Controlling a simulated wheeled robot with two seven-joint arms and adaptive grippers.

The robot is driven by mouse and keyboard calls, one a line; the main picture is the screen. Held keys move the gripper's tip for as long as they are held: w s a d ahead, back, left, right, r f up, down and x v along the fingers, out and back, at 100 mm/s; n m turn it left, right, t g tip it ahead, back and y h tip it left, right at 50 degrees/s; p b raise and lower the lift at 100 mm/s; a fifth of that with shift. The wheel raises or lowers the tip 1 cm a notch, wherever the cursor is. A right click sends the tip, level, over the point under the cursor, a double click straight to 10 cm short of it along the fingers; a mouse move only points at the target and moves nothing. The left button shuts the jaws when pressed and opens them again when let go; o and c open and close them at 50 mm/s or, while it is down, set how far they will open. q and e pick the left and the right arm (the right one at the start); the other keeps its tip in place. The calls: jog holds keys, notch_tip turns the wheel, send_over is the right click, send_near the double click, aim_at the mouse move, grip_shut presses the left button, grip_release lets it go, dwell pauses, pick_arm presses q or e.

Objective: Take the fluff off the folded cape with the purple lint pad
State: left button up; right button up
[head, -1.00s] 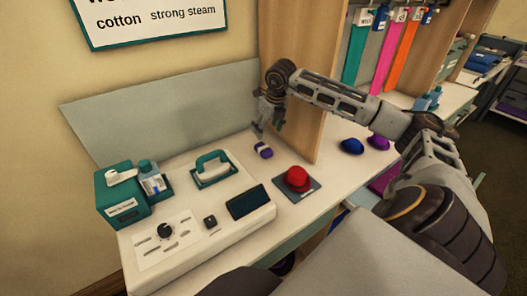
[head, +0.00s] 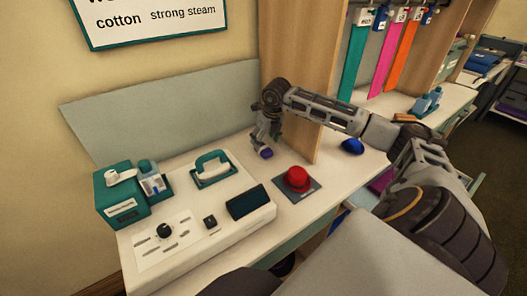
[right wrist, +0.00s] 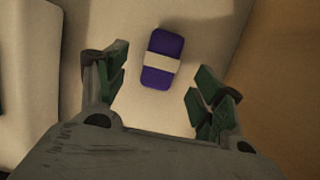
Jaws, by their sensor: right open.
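The purple lint pad (right wrist: 160,75) has a white band around its middle and lies on the white counter. In the head view the pad (head: 266,154) is mostly hidden by my right gripper (head: 264,143). In the right wrist view my right gripper (right wrist: 156,92) is open, with its two green-padded fingers apart on either side of the pad's near end. The folded cape is not recognizable in these views. My left gripper is not in view.
A red dome button (head: 297,179) on a dark plate stands right of the pad. A white console with a teal-handled press (head: 212,169) is to the left. A wooden partition (head: 305,140) rises close on the right. A blue domed object (head: 352,146) sits beyond it.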

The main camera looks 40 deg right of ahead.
aim_at(264, 148)
jog(key=shift+x, duration=2.55)
jog(key=shift+s+d, duration=0.1)
jog(key=shift+d, duration=0.05)
jog(key=c, duration=1.1)
